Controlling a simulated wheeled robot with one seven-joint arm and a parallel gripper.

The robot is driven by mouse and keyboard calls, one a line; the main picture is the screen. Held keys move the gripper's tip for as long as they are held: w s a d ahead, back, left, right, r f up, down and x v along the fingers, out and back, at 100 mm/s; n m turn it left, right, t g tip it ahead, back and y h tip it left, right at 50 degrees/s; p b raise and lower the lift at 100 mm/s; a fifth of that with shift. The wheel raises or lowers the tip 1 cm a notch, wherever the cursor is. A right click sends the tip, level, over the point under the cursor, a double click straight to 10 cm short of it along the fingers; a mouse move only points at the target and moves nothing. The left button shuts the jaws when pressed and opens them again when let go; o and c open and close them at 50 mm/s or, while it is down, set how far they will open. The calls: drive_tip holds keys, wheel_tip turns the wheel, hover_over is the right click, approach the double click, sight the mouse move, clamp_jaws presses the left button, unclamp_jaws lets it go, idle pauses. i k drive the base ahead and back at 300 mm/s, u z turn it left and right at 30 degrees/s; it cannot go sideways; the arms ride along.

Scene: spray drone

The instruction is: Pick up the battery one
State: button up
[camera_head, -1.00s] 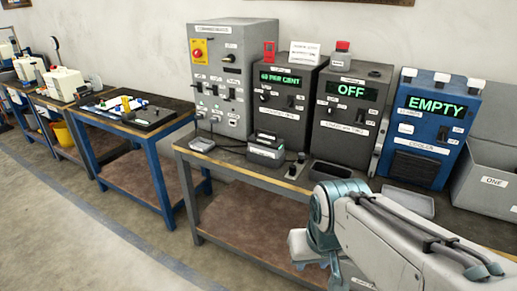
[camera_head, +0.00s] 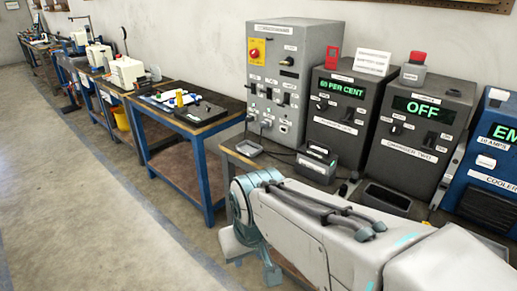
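A dark grey block with a pale label (camera_head: 316,162), possibly battery one, sits on the workbench in front of the charger unit that reads 60 PER CENT (camera_head: 338,110). Its label is too small to read. A second dark unit, labelled as two, reads OFF (camera_head: 420,125); a dark, shallow tray (camera_head: 388,197) lies in front of it. My arm crosses the lower right of the head view and hides part of the bench. My gripper's fingers do not show, so its state is not visible.
A grey cabinet with a yellow and red switch (camera_head: 290,75) stands left of the chargers, with a small grey tray (camera_head: 250,149) before it. A blue cooler unit (camera_head: 490,160) stands at right. A blue-legged table (camera_head: 205,125) is further left. The left floor is clear.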

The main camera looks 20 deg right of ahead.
sight(324, 162)
drive_tip(key=u, duration=0.1)
drive_tip(key=i, duration=0.55)
drive_tip(key=z, duration=0.65)
drive_tip(key=i, duration=0.5)
drive_tip(key=z, duration=0.5)
